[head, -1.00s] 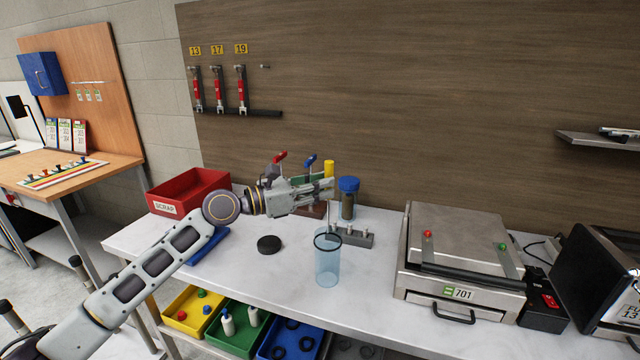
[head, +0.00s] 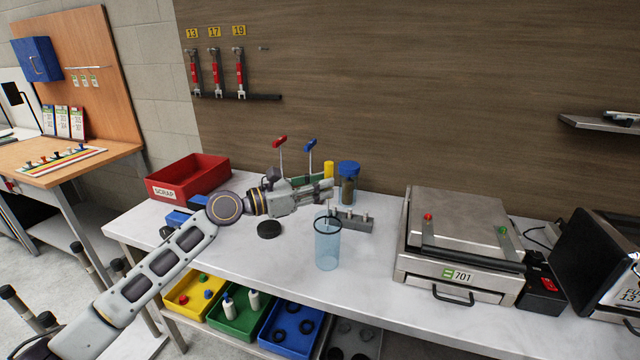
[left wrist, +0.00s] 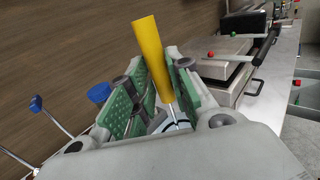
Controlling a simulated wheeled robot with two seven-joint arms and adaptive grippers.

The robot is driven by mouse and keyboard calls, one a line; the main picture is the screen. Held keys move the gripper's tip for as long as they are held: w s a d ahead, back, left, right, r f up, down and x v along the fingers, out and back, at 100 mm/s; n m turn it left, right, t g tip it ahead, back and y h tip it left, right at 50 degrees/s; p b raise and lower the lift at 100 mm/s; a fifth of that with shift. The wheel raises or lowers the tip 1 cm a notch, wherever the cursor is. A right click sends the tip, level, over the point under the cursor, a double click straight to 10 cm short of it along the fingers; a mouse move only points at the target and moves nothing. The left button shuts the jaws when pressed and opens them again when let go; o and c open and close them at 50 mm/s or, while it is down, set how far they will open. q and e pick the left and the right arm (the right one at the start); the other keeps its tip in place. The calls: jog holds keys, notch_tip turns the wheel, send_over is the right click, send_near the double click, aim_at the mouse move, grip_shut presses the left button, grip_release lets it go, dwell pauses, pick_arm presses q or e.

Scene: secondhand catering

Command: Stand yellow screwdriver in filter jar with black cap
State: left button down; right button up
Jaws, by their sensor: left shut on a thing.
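My left gripper (head: 326,186) is shut on the yellow screwdriver (head: 328,169). In the left wrist view the screwdriver's yellow handle (left wrist: 152,55) rises between the green finger pads, and its thin shaft points down. The clear bluish filter jar (head: 327,247) stands upright on the bench with its black-rimmed mouth open, just below the gripper in the head view. Whether the shaft tip is above or inside the mouth I cannot tell. A round black cap (head: 268,229) lies flat on the bench to the left of the jar. My right gripper is not in view.
A grey block with pegs (head: 352,221) and a blue-capped jar (head: 348,185) stand behind the open jar. Red and blue T-handled tools (head: 310,146) rise behind my arm. A red scrap bin (head: 190,178) is left, a press (head: 462,245) right. Bench in front is clear.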

pick_arm(q)
jog(key=shift+f, duration=0.6)
jog(key=shift+f, duration=0.1)
jog(key=c, duration=1.2)
grip_release()
jog(key=v, duration=1.2)
jog(key=shift+f, duration=0.1)
dwell(0.5)
